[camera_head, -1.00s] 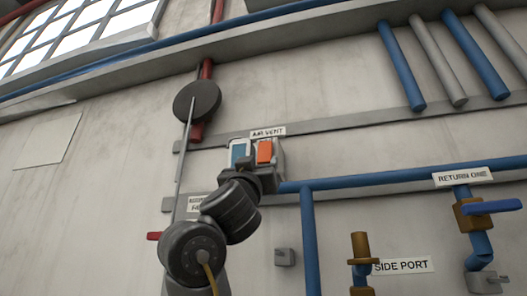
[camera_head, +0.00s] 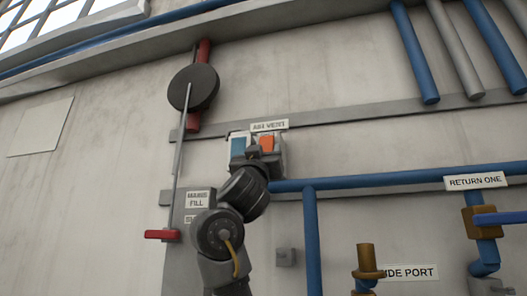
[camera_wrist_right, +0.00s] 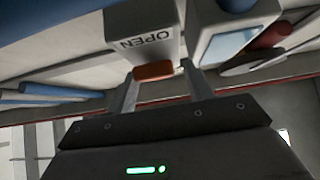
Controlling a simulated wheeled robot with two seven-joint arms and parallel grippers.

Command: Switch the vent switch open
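The vent switch (camera_head: 238,146) is a grey box on the wall under a label reading AIR VENT (camera_head: 269,125). The orange rocker (camera_wrist_right: 153,71) appears between the fingertips, beside a plate reading OPEN (camera_wrist_right: 147,43). Whether they touch it, I cannot tell. My left gripper is not in view.
A red lever (camera_head: 161,235) and a MAINS FILL label (camera_head: 198,199) are left of my arm. A dark disc (camera_head: 194,87) is above left. Blue pipes (camera_head: 400,179) run to the right, with a brass valve (camera_head: 480,221) near RETURN ONE.

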